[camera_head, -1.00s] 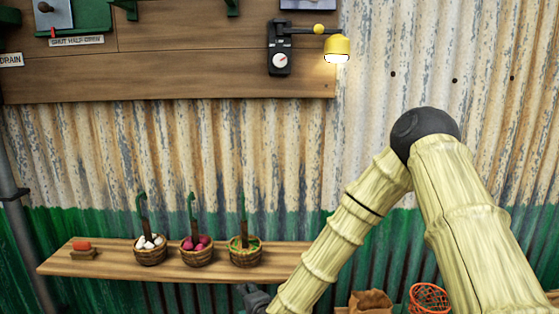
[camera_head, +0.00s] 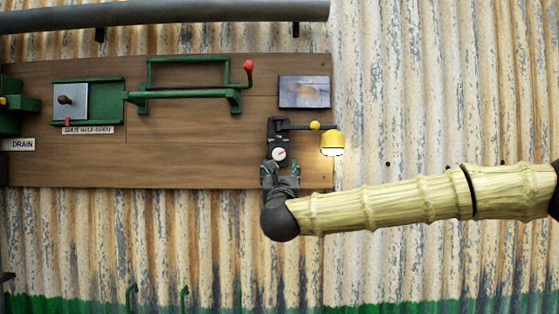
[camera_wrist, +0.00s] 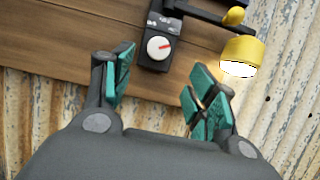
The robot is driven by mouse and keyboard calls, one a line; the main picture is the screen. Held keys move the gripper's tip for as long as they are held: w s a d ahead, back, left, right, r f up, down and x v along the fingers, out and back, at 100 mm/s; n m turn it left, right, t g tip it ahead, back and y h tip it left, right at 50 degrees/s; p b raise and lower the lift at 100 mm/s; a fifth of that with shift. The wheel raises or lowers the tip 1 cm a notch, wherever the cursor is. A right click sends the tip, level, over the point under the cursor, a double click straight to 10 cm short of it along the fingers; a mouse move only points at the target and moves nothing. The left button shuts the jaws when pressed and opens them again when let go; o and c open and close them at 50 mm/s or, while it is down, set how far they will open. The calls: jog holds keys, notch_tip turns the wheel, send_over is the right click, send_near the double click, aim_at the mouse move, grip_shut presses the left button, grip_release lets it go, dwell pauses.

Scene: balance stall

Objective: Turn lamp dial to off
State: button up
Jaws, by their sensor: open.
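The lamp dial (camera_head: 279,154) is a round white knob with a red mark on a black panel fixed to the wooden board. It also shows in the wrist view (camera_wrist: 159,47), its red mark pointing to the right. The yellow lamp (camera_head: 332,143) hangs from a black arm to the right of the dial and is lit; it also shows in the wrist view (camera_wrist: 241,52). My gripper (camera_head: 281,168) is just below the dial in the head view. In the wrist view my gripper (camera_wrist: 160,85) is open and empty, with the dial ahead between its teal-padded fingers, apart from them.
A grey pipe (camera_head: 160,12) runs above. Corrugated metal lies behind.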

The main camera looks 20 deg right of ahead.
aim_at(279, 156)
jog(key=p+x, duration=0.4)
jog(key=x, duration=0.6)
jog(key=shift+w+f+p, duration=0.15)
jog(key=shift+p, duration=0.2)
jog(key=c, duration=1)
jog(key=shift+c, duration=0.2)
